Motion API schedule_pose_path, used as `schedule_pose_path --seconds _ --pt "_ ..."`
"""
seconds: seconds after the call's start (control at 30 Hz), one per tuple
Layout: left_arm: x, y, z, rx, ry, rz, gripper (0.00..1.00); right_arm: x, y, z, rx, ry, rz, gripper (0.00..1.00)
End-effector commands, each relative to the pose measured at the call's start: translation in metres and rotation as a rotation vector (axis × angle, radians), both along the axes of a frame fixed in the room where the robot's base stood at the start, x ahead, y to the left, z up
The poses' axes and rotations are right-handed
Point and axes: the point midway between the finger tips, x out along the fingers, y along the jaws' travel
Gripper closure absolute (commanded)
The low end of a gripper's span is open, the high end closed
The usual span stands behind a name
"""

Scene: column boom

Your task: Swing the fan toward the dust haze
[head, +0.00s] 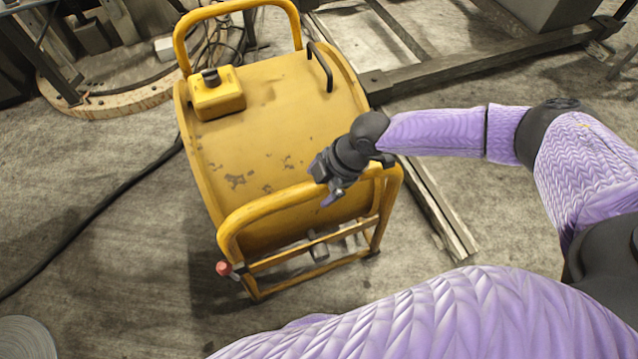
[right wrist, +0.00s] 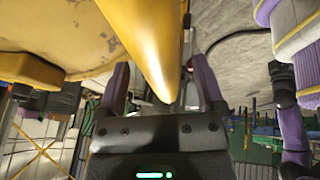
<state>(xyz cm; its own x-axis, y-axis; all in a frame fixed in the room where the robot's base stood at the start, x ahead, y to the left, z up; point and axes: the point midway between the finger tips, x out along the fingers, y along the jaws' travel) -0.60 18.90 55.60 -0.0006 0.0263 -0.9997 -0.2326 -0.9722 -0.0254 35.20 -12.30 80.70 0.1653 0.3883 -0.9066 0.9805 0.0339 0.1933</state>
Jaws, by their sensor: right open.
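The yellow drum-shaped fan (head: 265,140) stands on the floor in the middle of the head view, its paint chipped. Its near yellow tube handle (head: 265,204) arches across the front, and a far handle (head: 233,7) rises at the back. My right gripper (head: 329,186) is at the right part of the near handle. In the right wrist view, my right gripper (right wrist: 162,88) has its purple fingers apart, with a yellow bar (right wrist: 150,50) reaching between them. I cannot tell whether they touch it. My left gripper is not in view. I see no clear dust haze.
A black cable (head: 100,208) runs over the floor at left. A round wooden base (head: 120,101) stands at upper left. A steel beam frame (head: 480,66) lies behind, and a rail (head: 440,208) lies right of the fan. The lower-left floor is mostly clear.

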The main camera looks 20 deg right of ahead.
Motion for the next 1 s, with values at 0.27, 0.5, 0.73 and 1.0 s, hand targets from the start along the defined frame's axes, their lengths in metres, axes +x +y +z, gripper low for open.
schedule_pose_path --seconds 0.27,0.5,0.73,1.0 --pt "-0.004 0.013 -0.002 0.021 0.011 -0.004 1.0 0.002 0.003 -0.006 0.0 -0.002 -0.001 0.13" --pt "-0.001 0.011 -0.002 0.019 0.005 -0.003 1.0 0.002 0.003 -0.005 0.0 -0.001 -0.002 0.53" --pt "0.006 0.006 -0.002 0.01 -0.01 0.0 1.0 0.002 0.003 -0.005 0.0 -0.001 -0.001 1.0" --pt "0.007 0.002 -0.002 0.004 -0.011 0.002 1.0 0.001 0.002 -0.005 0.0 -0.001 -0.001 1.0"
